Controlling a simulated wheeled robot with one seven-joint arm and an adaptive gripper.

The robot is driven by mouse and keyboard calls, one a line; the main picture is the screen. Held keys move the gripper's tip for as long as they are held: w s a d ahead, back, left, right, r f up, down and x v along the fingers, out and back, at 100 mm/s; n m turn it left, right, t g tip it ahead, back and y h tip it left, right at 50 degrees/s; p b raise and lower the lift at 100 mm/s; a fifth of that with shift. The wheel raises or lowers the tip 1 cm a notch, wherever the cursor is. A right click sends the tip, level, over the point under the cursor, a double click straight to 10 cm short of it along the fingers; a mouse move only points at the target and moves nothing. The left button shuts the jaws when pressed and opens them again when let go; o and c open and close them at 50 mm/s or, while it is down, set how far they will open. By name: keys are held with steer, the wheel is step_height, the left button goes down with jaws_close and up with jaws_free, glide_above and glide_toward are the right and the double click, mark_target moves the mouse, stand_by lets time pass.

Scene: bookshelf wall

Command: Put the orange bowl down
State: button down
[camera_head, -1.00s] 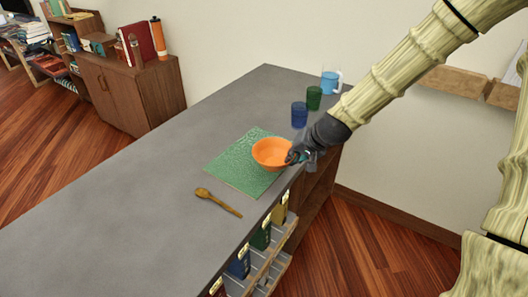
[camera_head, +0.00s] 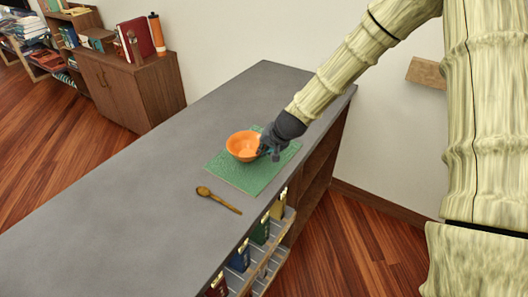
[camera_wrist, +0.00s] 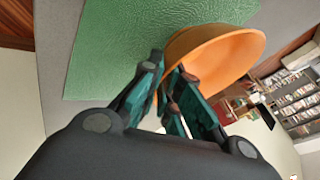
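The orange bowl (camera_head: 242,147) is upright, over the far left part of the green mat (camera_head: 240,180) on the grey counter. My gripper (camera_head: 266,152) is at the bowl's right side, its fingers closed about the rim. In the wrist view the fingers (camera_wrist: 172,88) pinch the rim of the bowl (camera_wrist: 222,58), with the green mat (camera_wrist: 120,45) behind. Whether the bowl touches the mat or hangs just above it, I cannot tell.
A wooden spoon (camera_head: 218,199) lies on the counter (camera_head: 130,200) in front of the mat. The left part of the counter is clear. Colored binders (camera_head: 240,258) stand in the shelf below the front edge. A wooden cabinet (camera_head: 130,88) stands behind left.

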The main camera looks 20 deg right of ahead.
steer(key=shift+f+p, duration=0.45)
steer(key=shift+f, duration=0.8)
steer(key=shift+f, duration=0.15)
steer(key=c, duration=1.6)
jaws_free()
steer(key=shift+c, duration=0.2)
steer(key=shift+r, duration=0.2)
steer(key=b+v, duration=0.2)
steer(key=v, duration=1)
steer(key=shift+b, duration=0.4)
steer(key=shift+s+f, duration=0.1)
steer(key=shift+f, duration=0.05)
